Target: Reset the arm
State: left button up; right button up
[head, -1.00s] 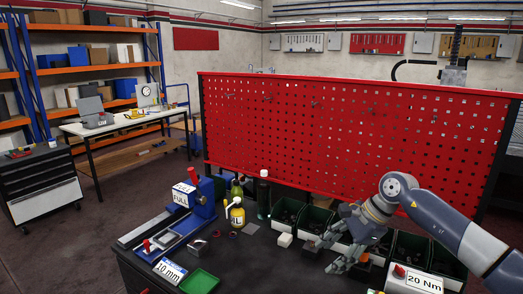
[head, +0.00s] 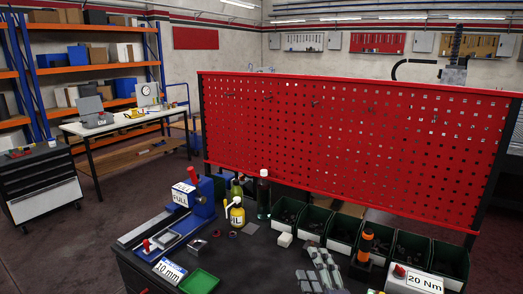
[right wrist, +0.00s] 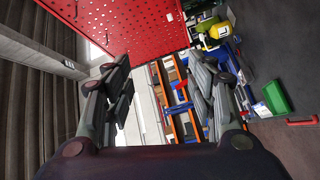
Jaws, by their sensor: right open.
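My right gripper (head: 318,272) shows at the bottom edge of the head view, its grey fingers pointing up in the picture over the front of the dark bench (head: 240,262). The rest of that arm is out of the picture. In the right wrist view the two fingers of the right gripper (right wrist: 163,95) stand wide apart with nothing held between them. My left gripper is in neither view now.
Green bins (head: 343,234) line the back of the bench below a red pegboard (head: 350,140). A black-and-orange tool (head: 366,246) stands right of the gripper, near a 20 Nm sign (head: 424,283). A blue vise (head: 203,200), yellow bottle (head: 237,214) and green tray (head: 199,281) are at left.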

jog(key=s+d+f+m+g+h, duration=0.3)
jog(key=s+d+f+m+g, duration=0.15)
jog(key=s+f+m, duration=0.4)
jog(key=s+d+f+m+g, duration=0.25)
jog(key=s+f+g, duration=0.35)
jog(key=s, duration=0.6)
jog(key=s+d+f+m+g, duration=0.1)
jog(key=s+f+m+g, duration=0.3)
jog(key=s+f, duration=0.5)
jog(key=s+f+g+b, duration=0.1)
jog(key=s+f+b, duration=0.15)
jog(key=f, duration=1.15)
jog(key=s+f+b, duration=0.1)
jog(key=f+b, duration=0.2)
jog(key=f, duration=1.1)
jog(key=s+d+f+b, duration=0.1)
jog(key=s+f+b, duration=0.1)
jog(key=s+f, duration=0.6)
jog(key=s+d+f+n+g+b, duration=0.1)
jog(key=s+d+f+b, duration=0.1)
jog(key=s+f, duration=0.7)
notch_tip(320, 180, down, 6)
jog(key=shift+r, duration=0.15)
